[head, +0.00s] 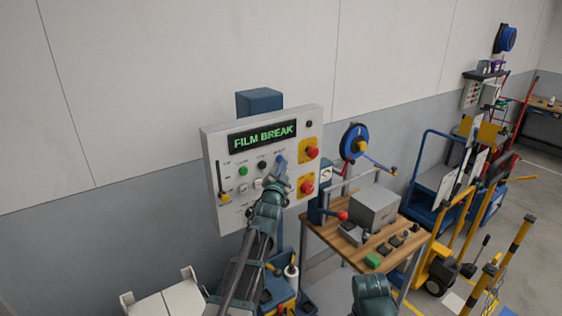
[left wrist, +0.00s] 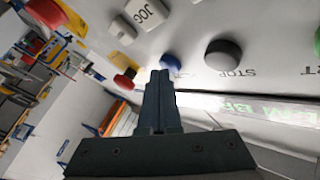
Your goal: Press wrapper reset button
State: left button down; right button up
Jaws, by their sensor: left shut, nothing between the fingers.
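The wrapper's control panel (head: 232,150) is a pale box on the wall side, with a green "FILM BREAK" display (head: 263,136). A blue button (head: 281,160) sits at the right end of a button row, beside a black one (head: 262,166). The blue button (left wrist: 171,63) also shows in the left wrist view, next to the black STOP button (left wrist: 223,54). Its label is not readable. My left gripper (head: 278,171) is shut and empty, its fingertips (left wrist: 160,74) close to the blue button; I cannot tell whether they touch it. My right gripper is not in view.
Two red mushroom buttons (head: 312,152) (head: 306,187) on yellow plates sit to the right on the panel. A white JOG button (left wrist: 146,12) is near the blue one. A wooden bench (head: 335,238) with a grey box (head: 375,208) stands right of the panel.

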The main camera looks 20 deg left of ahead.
pick_arm(q)
jog(key=shift+w+a, duration=0.15)
dwell(0.4)
jog(key=shift+s+d, duration=0.6)
jog(key=shift+d, duration=0.15)
jog(key=s+d, duration=0.1)
jog(key=d, duration=0.1)
jog(key=s+d, duration=0.2)
dwell(0.5)
dwell(0.5)
